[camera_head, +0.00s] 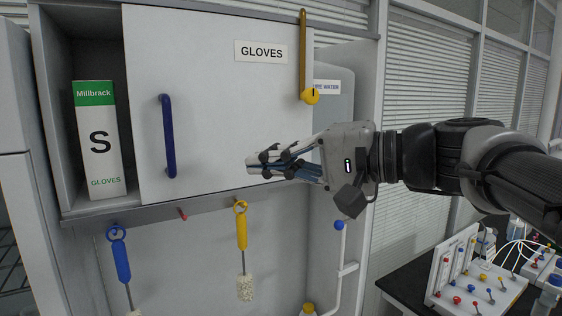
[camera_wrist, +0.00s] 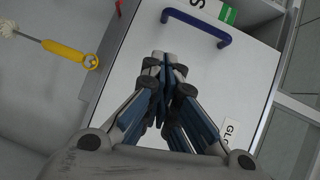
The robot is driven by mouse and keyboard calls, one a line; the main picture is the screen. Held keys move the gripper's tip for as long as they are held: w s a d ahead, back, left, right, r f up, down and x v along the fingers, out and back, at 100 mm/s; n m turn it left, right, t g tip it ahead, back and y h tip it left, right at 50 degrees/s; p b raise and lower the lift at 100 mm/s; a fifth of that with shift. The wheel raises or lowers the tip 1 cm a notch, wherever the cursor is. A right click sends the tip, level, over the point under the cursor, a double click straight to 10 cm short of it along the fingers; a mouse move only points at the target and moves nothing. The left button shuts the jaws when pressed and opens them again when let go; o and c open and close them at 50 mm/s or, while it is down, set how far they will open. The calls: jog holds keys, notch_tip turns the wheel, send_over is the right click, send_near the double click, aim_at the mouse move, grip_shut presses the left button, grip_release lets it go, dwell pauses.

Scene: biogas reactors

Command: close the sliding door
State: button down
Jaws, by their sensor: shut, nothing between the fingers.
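The sliding door (camera_head: 220,120) is a white panel labelled GLOVES with a vertical blue handle (camera_head: 169,136) near its left edge. It covers the middle and right of the cabinet, and the left part stands open. My gripper (camera_head: 252,164) is shut and empty, in front of the door's lower right, pointing left toward the handle. In the wrist view my gripper (camera_wrist: 165,55) shows with its fingers together, and the blue handle (camera_wrist: 196,28) lies beyond the fingertips, apart from them. Whether the fingers touch the door panel I cannot tell.
A white and green glove box (camera_head: 100,140) stands in the open left compartment. A blue-handled brush (camera_head: 120,255) and a yellow-handled brush (camera_head: 241,228) hang below the cabinet. A valve rack (camera_head: 470,275) stands on the bench lower right.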

send_near(201, 169)
jog(key=a, duration=0.5)
jog(key=s+a+p, duration=0.1)
jog(key=a, duration=0.1)
jog(key=shift+s, duration=0.1)
jog(key=shift+s, duration=0.1)
jog(key=s+a+b, duration=0.3)
jog(key=s+a, duration=0.4)
jog(key=a, duration=0.3)
jog(key=shift+a, duration=0.25)
jog(key=shift+d, duration=0.1)
